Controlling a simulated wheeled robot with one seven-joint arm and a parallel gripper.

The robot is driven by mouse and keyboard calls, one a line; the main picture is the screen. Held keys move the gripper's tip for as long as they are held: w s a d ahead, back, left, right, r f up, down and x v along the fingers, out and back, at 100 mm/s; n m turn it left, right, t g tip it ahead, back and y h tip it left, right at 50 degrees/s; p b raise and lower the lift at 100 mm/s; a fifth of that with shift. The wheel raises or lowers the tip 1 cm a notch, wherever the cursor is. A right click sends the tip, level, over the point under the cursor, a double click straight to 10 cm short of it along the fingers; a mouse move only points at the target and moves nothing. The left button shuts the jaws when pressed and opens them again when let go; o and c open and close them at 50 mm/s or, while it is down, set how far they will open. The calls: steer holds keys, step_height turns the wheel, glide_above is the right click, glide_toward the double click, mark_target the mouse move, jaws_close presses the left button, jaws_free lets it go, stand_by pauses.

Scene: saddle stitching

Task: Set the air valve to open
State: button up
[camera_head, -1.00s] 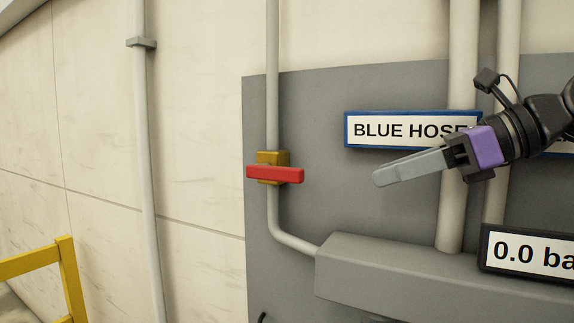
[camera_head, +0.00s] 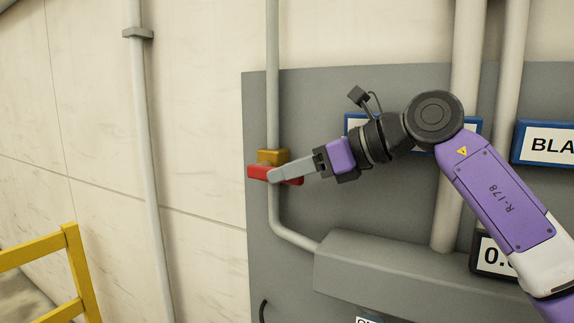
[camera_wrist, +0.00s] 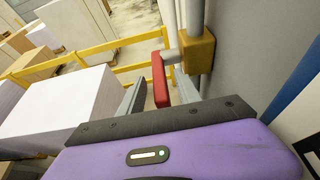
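The air valve has a brass-coloured body (camera_head: 274,156) on a thin vertical grey pipe. Its red handle (camera_head: 257,172) lies crosswise to the pipe. My gripper (camera_head: 276,175) has its grey fingers at the handle and hides part of its right half in the head view. In the wrist view the red handle (camera_wrist: 160,82) appears between the two spread fingers, with gaps on both sides. The brass body (camera_wrist: 198,50) is just beyond it. I cannot tell whether a finger touches the handle.
A grey panel (camera_head: 345,90) backs the valve. A grey manifold box (camera_head: 400,265) is below right, with thicker pipes (camera_head: 467,50) and blue-framed signs (camera_head: 545,143). A yellow railing (camera_head: 72,262) stands at lower left. White boxes (camera_wrist: 70,105) show in the wrist view.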

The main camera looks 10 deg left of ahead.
steer(key=shift+w+a+f, duration=0.1)
steer(key=shift+a+f, duration=0.05)
steer(key=shift+a, duration=0.2)
jaws_close()
stand_by(1.2)
